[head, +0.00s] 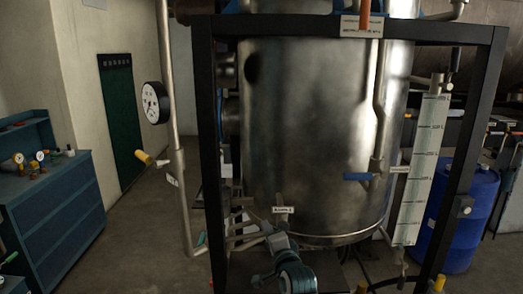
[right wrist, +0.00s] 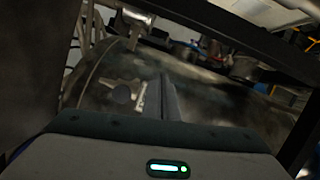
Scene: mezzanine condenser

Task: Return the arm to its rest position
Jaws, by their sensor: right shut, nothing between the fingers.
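My right gripper (head: 281,228) shows at the bottom middle of the head view, in front of the lower part of the steel tank (head: 305,130). My right arm comes up to it from the bottom edge. In the right wrist view the two fingers (right wrist: 167,98) are together and hold nothing. The curved tank and pipework lie beyond them. Whether the fingers touch anything cannot be told. My left gripper is not in view.
A black frame (head: 207,120) surrounds the tank. A pipe with a gauge (head: 155,102) stands left, and a sight glass (head: 420,170) right. A blue-handled valve (head: 357,176) sits before the tank. A blue drum (head: 462,220) and blue cabinet (head: 60,215) flank it. Floor is clear left.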

